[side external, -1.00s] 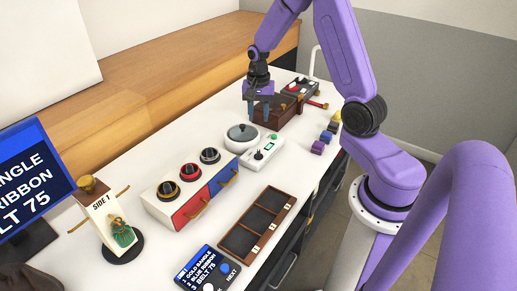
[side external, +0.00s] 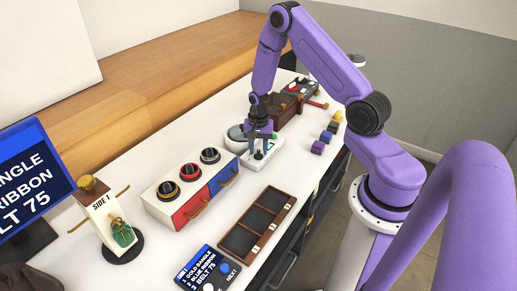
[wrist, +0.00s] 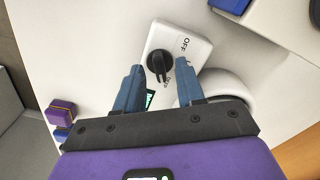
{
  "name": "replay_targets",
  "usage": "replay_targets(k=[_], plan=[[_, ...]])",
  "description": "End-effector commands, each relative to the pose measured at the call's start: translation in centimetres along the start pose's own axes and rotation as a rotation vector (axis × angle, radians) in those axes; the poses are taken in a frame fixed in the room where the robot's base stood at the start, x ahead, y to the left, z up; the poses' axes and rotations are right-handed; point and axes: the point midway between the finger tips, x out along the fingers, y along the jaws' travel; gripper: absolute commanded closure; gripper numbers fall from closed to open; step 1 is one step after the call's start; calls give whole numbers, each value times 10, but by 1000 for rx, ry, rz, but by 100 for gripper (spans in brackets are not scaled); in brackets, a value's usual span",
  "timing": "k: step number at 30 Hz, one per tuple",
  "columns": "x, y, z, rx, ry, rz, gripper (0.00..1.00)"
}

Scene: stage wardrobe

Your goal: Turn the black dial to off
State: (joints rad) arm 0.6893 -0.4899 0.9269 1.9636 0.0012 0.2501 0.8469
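The black dial (wrist: 160,67) sits on a white control box (wrist: 192,38) with an "OFF" mark beside the dial. A smaller second mark by the dial is too blurred to read. The box also shows in the side view (side external: 271,150), where my gripper partly covers it. My gripper (wrist: 158,68) is open, with one blue finger on each side of the dial and gaps between. It points down over the box in the side view (side external: 258,153). I cannot tell whether the fingertips have come down to the dial's height.
A round white appliance (side external: 230,143) stands right beside the box. Three round dials or buttons top a box with red and blue drawers (side external: 190,209) in front. A brown compartment tray (side external: 287,198) lies nearer. Purple and blue blocks (side external: 318,147) sit at the right edge.

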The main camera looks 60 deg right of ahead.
Motion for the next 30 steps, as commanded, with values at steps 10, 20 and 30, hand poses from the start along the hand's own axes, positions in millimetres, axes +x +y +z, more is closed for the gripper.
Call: replay_targets(k=[10,20,30], plan=[[6,0,0,0,0,-1,62],[5,0,0,0,0,0,100],[5,0,0,-74,-1,1,100]])
